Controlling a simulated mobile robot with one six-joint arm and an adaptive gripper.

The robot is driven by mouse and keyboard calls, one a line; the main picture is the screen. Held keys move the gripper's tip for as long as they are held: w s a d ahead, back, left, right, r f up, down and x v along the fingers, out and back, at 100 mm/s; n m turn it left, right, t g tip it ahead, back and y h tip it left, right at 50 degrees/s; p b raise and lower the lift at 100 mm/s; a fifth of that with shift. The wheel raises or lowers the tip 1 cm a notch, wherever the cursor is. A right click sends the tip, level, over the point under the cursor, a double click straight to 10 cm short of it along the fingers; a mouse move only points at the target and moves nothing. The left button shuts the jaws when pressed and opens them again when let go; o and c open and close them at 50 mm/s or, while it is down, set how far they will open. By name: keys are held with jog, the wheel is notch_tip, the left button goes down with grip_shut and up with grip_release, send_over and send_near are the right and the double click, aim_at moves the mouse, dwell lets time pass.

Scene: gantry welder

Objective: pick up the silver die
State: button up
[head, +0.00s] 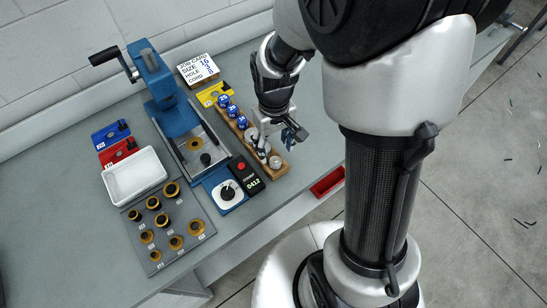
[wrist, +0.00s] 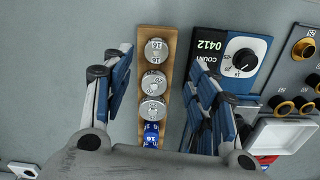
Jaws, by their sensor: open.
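Silver dies stand in a row on a narrow wooden rack (head: 284,170). In the wrist view I see an end silver die (wrist: 156,50) marked 16, a middle silver die (wrist: 154,83) and a third silver die (wrist: 152,110) beside a blue die (wrist: 151,135). The numbers on the other two silver dies are hard to read. My gripper (wrist: 160,60) is open and empty, with its fingers on either side of the rack in that view. In the head view my gripper (head: 277,136) is over the silver end and partly hides those dies.
Blue dies (head: 232,111) fill the rack's far end. A black counter box (head: 247,180) and a dial unit (head: 228,193) stand close beside the rack. A blue press (head: 172,105), white tray (head: 134,176) and ring board (head: 190,211) are further left. A job card (head: 198,69) stands behind.

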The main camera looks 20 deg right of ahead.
aim_at(275, 160)
jog(key=f+b, duration=0.1)
jog(key=f, duration=0.1)
jog(key=f+b, duration=0.1)
jog(key=f, duration=0.2)
jog(key=f+b, duration=0.1)
jog(key=f, duration=0.2)
jog(key=shift+w+d, duration=0.15)
jog(key=shift+d, duration=0.1)
jog(key=shift+r, duration=0.1)
jog(key=shift+c, duration=0.5)
grip_shut()
